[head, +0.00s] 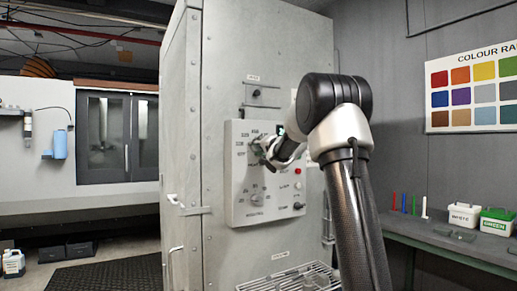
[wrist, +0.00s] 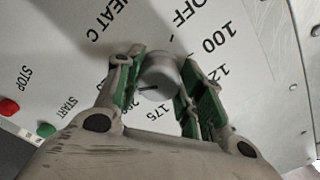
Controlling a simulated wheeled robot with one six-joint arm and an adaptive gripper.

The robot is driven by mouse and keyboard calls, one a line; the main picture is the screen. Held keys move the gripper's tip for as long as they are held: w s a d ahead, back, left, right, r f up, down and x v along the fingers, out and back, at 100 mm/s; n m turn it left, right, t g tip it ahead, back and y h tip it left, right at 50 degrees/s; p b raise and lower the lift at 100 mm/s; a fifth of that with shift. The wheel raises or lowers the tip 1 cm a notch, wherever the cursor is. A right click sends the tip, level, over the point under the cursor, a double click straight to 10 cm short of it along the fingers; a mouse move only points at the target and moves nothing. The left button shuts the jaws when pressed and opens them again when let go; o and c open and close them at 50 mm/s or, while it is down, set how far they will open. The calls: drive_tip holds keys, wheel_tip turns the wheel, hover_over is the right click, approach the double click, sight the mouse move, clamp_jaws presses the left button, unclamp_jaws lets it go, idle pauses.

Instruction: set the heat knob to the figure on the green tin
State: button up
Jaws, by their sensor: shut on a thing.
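The heat knob (wrist: 160,72) is a grey round knob on the pale panel (wrist: 60,62). My gripper (wrist: 160,68) is shut on it, one green-padded finger on each side. A short dark mark shows on the knob's near side. Around it I read HEAT C, OFF, 100, part of a 12-something figure, and 175; other figures are partly hidden. In the head view my gripper (head: 263,149) is at the upper dial, hiding the knob. The green tin (head: 496,221), white with a green lid and a GREEN label, stands on the right bench; no figure on it is readable.
A red STOP button (wrist: 9,107) and green START button (wrist: 46,130) sit beside the dial. A second knob (head: 256,198) is lower on the panel. A white tin (head: 463,215) stands beside the green one. A wire rack (head: 290,278) juts out below the panel.

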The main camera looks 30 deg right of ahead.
drive_tip(key=shift+f, duration=0.2)
drive_tip(key=o, duration=1)
drive_tip(key=shift+r, duration=0.1)
drive_tip(key=s, duration=1.2)
drive_tip(key=shift+d+r, duration=0.15)
